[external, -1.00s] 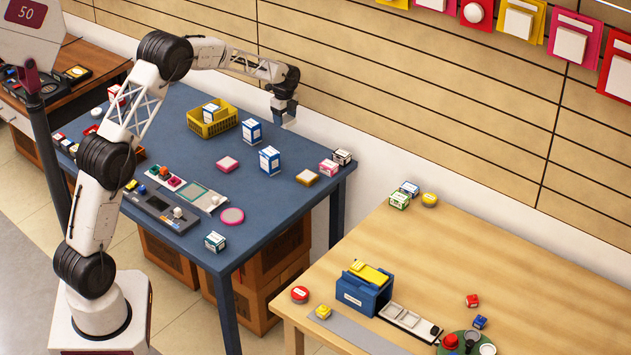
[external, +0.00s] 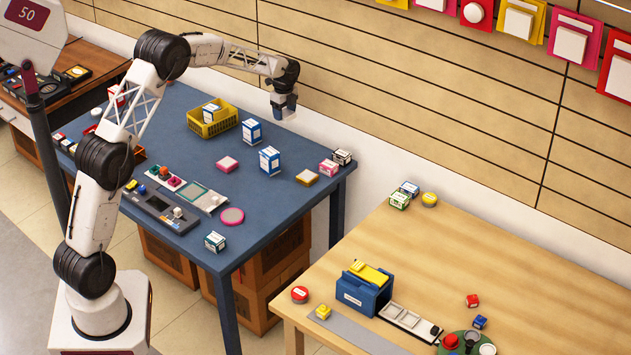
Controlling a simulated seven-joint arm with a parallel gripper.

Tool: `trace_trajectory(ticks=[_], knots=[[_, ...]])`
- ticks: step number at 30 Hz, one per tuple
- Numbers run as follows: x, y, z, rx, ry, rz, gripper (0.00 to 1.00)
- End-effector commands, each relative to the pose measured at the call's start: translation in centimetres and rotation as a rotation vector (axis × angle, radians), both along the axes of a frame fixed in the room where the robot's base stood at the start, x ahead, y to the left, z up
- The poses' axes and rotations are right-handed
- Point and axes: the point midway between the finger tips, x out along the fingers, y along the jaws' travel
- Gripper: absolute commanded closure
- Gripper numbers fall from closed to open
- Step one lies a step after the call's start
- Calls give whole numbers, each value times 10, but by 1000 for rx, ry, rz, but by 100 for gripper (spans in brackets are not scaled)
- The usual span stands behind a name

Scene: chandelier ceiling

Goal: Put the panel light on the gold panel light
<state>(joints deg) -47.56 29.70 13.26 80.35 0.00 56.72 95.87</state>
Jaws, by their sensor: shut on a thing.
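My gripper (external: 283,113) is above the far edge of the blue table, near the wall. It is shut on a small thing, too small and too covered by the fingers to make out. The gold panel light (external: 307,177), a low square with a pale top, lies on the table near its right edge. My gripper is up and to the left of it in the picture, apart from it.
A yellow basket (external: 212,121) is at the back left. A round pink light (external: 232,216) lies near the front.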

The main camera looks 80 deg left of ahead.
Motion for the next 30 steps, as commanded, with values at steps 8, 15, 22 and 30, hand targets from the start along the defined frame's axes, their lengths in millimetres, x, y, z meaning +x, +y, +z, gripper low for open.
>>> trace_trajectory(ticks=[8,15,22,30], knots=[[0,-11,30,0,0,0,61],[-1,-48,33,1,-1,6,61],[-8,-104,36,1,-1,16,61],[-21,-172,37,1,-1,28,61]])
